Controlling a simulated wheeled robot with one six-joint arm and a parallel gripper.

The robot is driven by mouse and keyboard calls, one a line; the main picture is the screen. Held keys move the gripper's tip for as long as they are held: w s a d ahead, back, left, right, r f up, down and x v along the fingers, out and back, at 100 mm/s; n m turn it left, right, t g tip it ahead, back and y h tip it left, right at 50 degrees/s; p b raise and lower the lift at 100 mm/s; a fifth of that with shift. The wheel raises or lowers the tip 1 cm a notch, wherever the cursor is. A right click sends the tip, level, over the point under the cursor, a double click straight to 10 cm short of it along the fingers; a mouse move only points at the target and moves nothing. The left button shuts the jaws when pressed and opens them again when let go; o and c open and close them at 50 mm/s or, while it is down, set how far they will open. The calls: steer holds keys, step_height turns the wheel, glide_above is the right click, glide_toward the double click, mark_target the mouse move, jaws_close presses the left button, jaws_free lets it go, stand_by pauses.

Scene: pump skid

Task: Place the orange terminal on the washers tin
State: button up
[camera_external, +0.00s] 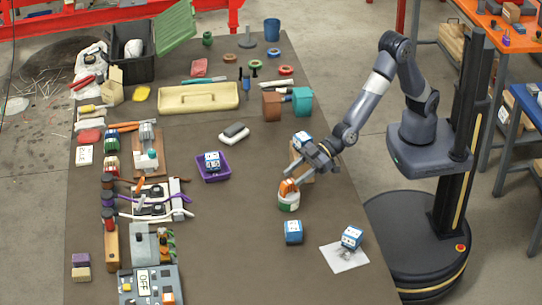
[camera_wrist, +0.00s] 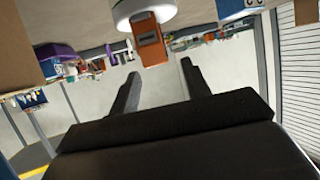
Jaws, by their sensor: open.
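The orange terminal (camera_external: 288,187) sits on top of the washers tin (camera_external: 289,202), a small round white and green tin right of the table's middle. In the wrist view the orange terminal (camera_wrist: 151,42) shows just beyond my fingertips, against the pale tin (camera_wrist: 140,8) at the top edge. My gripper (camera_external: 291,166) is open and empty, close above and behind the terminal. In the wrist view its two fingers (camera_wrist: 158,58) stand apart with nothing between them. I cannot tell whether a finger touches the terminal.
A blue and white block (camera_external: 302,139) on a brown box stands close behind my gripper. Another blue block (camera_external: 293,231) lies in front of the tin, and one sits on a white sheet (camera_external: 336,259). A purple tray (camera_external: 213,174) is to the left. Bare table lies between tray and tin.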

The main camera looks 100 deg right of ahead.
mark_target(287, 182)
steer(key=v, duration=0.8)
steer(key=shift+f, duration=0.1)
steer(key=x, duration=1.2)
steer(key=shift+r+p, duration=0.35)
steer(key=shift+r, duration=0.3)
steer(key=shift+f, duration=0.1)
